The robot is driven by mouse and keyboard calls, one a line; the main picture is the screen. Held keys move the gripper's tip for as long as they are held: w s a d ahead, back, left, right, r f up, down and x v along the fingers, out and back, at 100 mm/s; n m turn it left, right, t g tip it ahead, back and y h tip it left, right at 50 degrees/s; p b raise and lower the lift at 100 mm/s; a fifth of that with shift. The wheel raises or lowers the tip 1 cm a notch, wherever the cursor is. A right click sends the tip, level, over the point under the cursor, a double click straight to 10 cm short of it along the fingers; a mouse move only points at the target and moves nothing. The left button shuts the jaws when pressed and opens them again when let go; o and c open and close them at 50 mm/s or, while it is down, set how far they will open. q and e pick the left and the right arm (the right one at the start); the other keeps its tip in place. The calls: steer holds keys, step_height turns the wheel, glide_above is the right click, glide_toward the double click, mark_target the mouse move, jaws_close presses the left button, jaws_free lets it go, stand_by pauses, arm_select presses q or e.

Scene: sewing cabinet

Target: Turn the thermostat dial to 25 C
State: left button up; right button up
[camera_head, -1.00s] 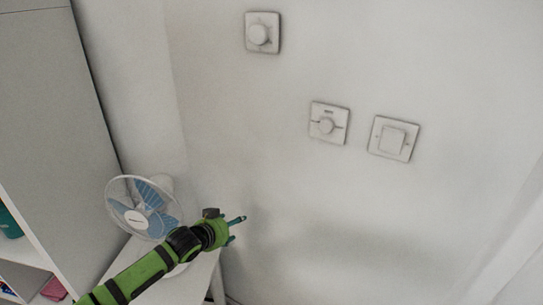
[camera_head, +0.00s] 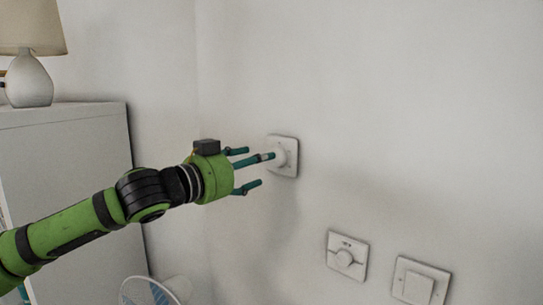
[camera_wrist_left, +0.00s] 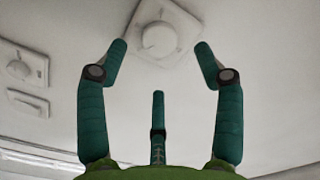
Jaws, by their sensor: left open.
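A square white wall plate with a round white knob (camera_head: 291,157) is in the middle of the head view. My left gripper (camera_head: 258,163) is open just left of it. One fingertip overlaps the knob's left edge, and contact cannot be told. In the left wrist view the knob (camera_wrist_left: 159,40) is beyond and between the two outer fingertips, with nothing held. No numbers are readable, so I cannot tell which plate is the thermostat. My right gripper is not in view.
A white square switch (camera_head: 419,283) is at the lower right. A fan (camera_head: 154,291) is at the bottom edge. A grey cabinet (camera_head: 75,160) with a lamp (camera_head: 30,75) on top stands at the left. The wall around the knob is clear.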

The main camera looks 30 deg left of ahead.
mark_target(277, 158)
arm_select(q)
steer(key=w, duration=0.1)
steer(key=w+p, duration=0.1)
steer(key=w, duration=0.1)
steer(key=w+p, duration=0.1)
steer(key=w, duration=0.1)
steer(key=shift+d, duration=0.35)
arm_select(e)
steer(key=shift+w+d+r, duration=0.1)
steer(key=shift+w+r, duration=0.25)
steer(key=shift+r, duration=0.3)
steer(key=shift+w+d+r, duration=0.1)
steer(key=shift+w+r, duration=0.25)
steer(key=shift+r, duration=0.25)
arm_select(q)
steer(key=c, duration=1.2)
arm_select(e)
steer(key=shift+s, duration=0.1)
